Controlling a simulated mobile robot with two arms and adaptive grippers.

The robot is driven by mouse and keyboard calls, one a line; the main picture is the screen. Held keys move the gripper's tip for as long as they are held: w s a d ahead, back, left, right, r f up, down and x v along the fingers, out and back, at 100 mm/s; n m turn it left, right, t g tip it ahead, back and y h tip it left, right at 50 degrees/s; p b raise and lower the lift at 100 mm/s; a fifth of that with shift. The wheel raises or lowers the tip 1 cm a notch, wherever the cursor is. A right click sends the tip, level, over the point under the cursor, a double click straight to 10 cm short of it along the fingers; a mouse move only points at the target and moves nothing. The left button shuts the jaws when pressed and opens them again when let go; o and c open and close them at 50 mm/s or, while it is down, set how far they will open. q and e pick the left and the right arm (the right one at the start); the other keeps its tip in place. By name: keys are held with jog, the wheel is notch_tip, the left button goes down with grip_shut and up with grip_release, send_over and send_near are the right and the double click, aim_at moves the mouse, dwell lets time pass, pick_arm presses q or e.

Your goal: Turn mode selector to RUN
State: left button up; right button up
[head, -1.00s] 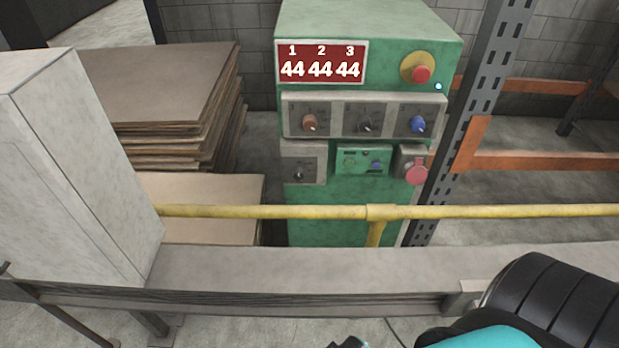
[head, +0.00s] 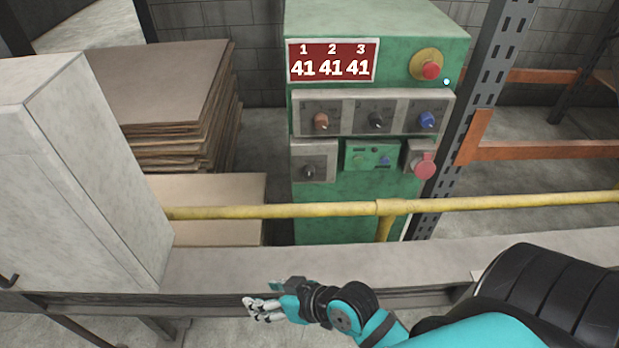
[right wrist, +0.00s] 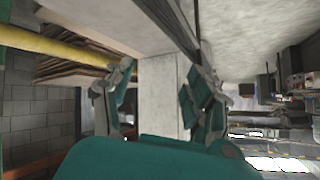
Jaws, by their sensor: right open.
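A green control cabinet (head: 345,215) stands behind the yellow rail in the head view. Its upper grey panel carries a brown-red knob (head: 321,121), a black knob (head: 376,120) and a blue knob (head: 427,119). A lower grey plate at left carries another dark knob (head: 309,172). The labels are too small to read, so I cannot tell which is the mode selector. My right gripper (head: 250,309) is low in front of the rail, apart from the cabinet, pointing left. Its fingers (right wrist: 158,85) are spread and empty in the right wrist view. My left gripper is out of view.
A yellow rail (head: 290,211) crosses in front of the cabinet, above a grey beam (head: 220,270). A tall grey box (head: 80,170) stands at left, stacked boards (head: 165,85) behind it. A slotted post (head: 490,80) is close at the cabinet's right. A red stop button (head: 431,70) sits above the knobs.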

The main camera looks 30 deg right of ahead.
jog(key=w+r+m+t+y, duration=0.1)
jog(key=w+r+t, duration=0.1)
jog(key=w+t, duration=0.15)
jog(key=m+t+h, duration=0.3)
jog(key=m+h, duration=1.2)
send_near(309, 176)
jog(key=x, duration=0.9)
jog(key=shift+d, duration=0.1)
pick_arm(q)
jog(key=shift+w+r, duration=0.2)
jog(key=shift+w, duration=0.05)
pick_arm(e)
jog(key=c, duration=1.1)
jog(key=shift+c, duration=0.2)
